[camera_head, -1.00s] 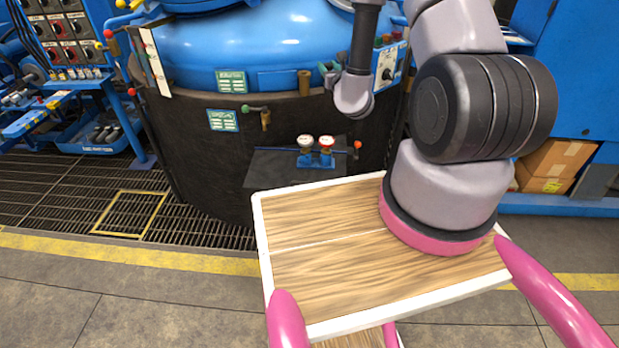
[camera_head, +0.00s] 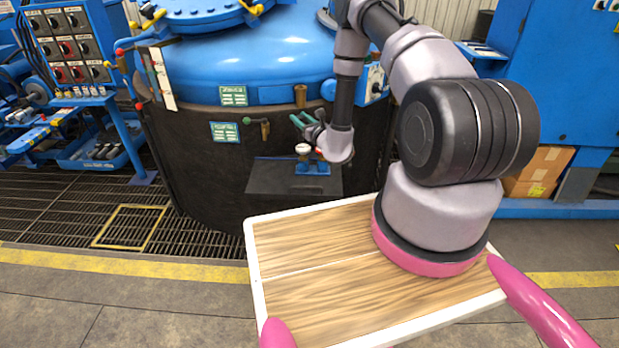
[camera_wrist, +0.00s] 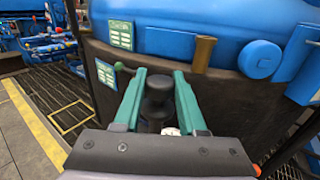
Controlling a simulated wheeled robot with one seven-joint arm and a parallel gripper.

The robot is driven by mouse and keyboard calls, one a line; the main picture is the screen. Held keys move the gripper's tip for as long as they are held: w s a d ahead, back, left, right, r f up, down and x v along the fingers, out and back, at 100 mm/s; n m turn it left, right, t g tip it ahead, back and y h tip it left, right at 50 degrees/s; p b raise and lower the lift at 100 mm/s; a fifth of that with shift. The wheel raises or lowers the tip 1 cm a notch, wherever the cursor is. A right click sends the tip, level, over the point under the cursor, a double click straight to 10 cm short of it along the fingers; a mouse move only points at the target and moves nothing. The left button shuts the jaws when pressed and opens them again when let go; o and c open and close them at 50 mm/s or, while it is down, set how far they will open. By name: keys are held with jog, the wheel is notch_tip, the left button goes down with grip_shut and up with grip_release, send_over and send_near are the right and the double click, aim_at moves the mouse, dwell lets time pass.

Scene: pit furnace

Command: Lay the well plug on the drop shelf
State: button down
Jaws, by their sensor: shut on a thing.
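My gripper (camera_head: 299,120) has green fingers and is in front of the furnace, above the dark drop shelf (camera_head: 265,178). In the wrist view, the gripper (camera_wrist: 158,92) is shut on a black knobbed piece, which I take as the well plug (camera_wrist: 157,88). The plug is held clear of the furnace wall, as far as I can see. In the head view the plug is too small and hidden to make out. The shelf juts from the black furnace front, and its left part is bare.
A brass fitting (camera_head: 265,130) with a green handle sticks out of the furnace wall left of my gripper. The blue furnace lid (camera_head: 240,60) is above.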

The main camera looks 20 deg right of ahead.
jog(key=shift+a+f+n+g+y, duration=0.25)
jog(key=shift+a+f+n+y, duration=0.3)
jog(key=shift+f, duration=2.7)
jog(key=shift+a+f+n+g+y, duration=0.25)
jog(key=shift+a+f+y, duration=0.4)
jog(key=shift+f, duration=2.55)
jog(key=shift+a+f+n+g+y, duration=0.2)
jog(key=shift+a+f+n+y, duration=0.35)
jog(key=shift+f, duration=2.7)
jog(key=shift+f, duration=0.1)
jog(key=shift+c, duration=2.4)
grip_release()
